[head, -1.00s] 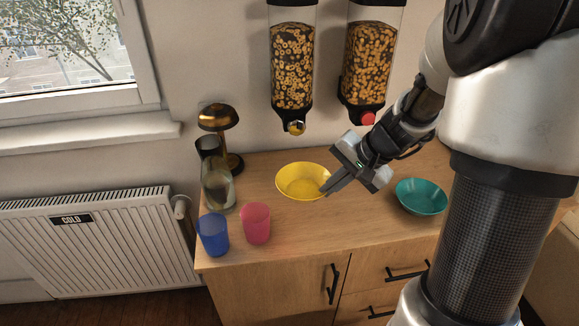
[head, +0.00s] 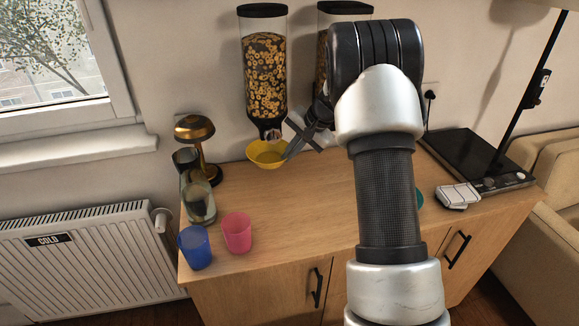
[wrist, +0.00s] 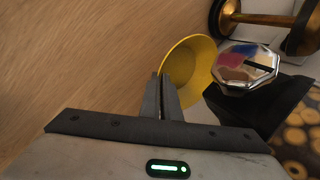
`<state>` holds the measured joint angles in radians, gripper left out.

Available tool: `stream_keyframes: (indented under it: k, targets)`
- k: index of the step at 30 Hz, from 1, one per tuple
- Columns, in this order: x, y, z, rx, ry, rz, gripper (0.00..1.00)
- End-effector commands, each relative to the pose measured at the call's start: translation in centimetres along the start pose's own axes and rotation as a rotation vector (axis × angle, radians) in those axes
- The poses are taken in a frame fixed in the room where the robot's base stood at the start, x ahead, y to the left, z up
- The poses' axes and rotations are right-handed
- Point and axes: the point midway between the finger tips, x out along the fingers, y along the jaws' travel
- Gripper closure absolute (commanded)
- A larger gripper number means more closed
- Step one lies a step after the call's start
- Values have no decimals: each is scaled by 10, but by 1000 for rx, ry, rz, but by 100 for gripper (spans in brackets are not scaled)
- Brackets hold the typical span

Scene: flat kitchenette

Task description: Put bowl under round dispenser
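The yellow bowl (head: 262,161) is at the back of the counter, directly below the knob of the left cereal dispenser (head: 265,75). My gripper (head: 287,153) reaches its right rim. In the wrist view the two fingers (wrist: 160,85) are close together with the yellow bowl's rim (wrist: 185,65) between them. The dispenser's shiny faceted knob (wrist: 245,68) shows just beside the bowl there. I cannot tell whether the bowl touches the counter. The right dispenser (head: 345,12) is mostly hidden behind my arm, its knob out of sight.
A blue cup (head: 194,248) and pink cup (head: 237,232) stand at the front left of the wooden counter (head: 300,215). A brass lamp (head: 195,130) and a glass jar (head: 200,203) are behind them. A teal bowl (head: 420,197) is mostly hidden by my arm. A black hob-like appliance (head: 470,155) is right.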

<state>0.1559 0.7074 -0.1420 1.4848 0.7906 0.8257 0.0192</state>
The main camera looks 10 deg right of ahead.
Motion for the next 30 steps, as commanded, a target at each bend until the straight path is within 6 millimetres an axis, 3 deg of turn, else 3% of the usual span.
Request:
stream_keyframes:
  k: [5, 12, 22, 26, 30]
  targets:
    - [12, 7, 0, 2, 0, -1, 100]
    - [44, 23, -2, 0, 1, -2, 100]
    - [47, 24, -3, 0, 2, -3, 100]
    - [46, 25, -3, 0, 1, -1, 79]
    - [46, 24, -3, 0, 1, -1, 79]
